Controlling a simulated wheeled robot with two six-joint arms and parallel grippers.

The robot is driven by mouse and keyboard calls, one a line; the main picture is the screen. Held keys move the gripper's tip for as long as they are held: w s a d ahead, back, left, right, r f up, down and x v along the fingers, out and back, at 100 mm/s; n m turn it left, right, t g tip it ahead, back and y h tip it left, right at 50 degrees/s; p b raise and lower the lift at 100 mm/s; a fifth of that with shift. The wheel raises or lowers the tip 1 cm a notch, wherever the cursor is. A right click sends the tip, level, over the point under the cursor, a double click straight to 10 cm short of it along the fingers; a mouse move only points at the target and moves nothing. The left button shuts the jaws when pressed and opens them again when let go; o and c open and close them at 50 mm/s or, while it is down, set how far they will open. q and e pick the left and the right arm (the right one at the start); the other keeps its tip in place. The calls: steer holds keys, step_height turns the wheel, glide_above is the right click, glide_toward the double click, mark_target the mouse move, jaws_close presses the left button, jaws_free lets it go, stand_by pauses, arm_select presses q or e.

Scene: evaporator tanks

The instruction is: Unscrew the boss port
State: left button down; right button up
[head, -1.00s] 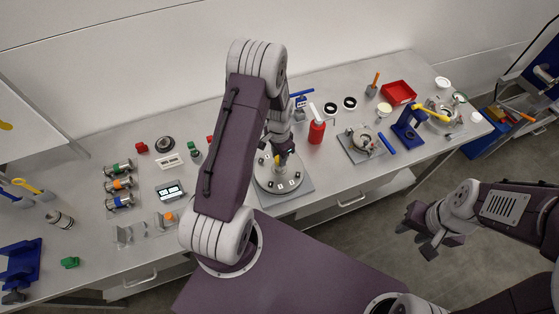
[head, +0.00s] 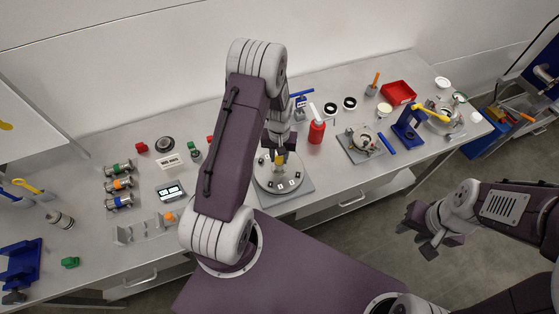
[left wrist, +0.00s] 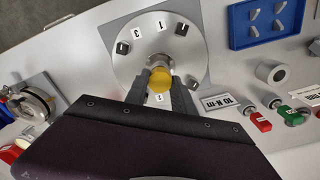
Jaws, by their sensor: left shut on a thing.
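A round grey metal tank lid (head: 268,184) with small numbered tags and dark clips sits on a square plate on the bench; it also shows in the left wrist view (left wrist: 136,70). A yellow-topped port (left wrist: 161,80) stands near the lid's middle. In the head view its yellow part (head: 279,160) shows just under my left gripper (head: 280,153). My left gripper points down and is shut on this port, with one finger on each side in the left wrist view (left wrist: 160,92). My right gripper (head: 420,232) is open and empty, off the bench at the right.
A red bottle (head: 316,132) stands right of the lid. Banded cylinders (head: 118,184) and a display (head: 171,190) lie at the left.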

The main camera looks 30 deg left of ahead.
mark_target(279, 159)
arm_select(q)
steer(key=shift+r+p, duration=0.9)
steer(key=shift+r, duration=0.35)
step_height(279, 159, up, 5)
steer(key=p, duration=0.4)
steer(key=shift+r, duration=0.1)
steer(key=shift+f, duration=0.2)
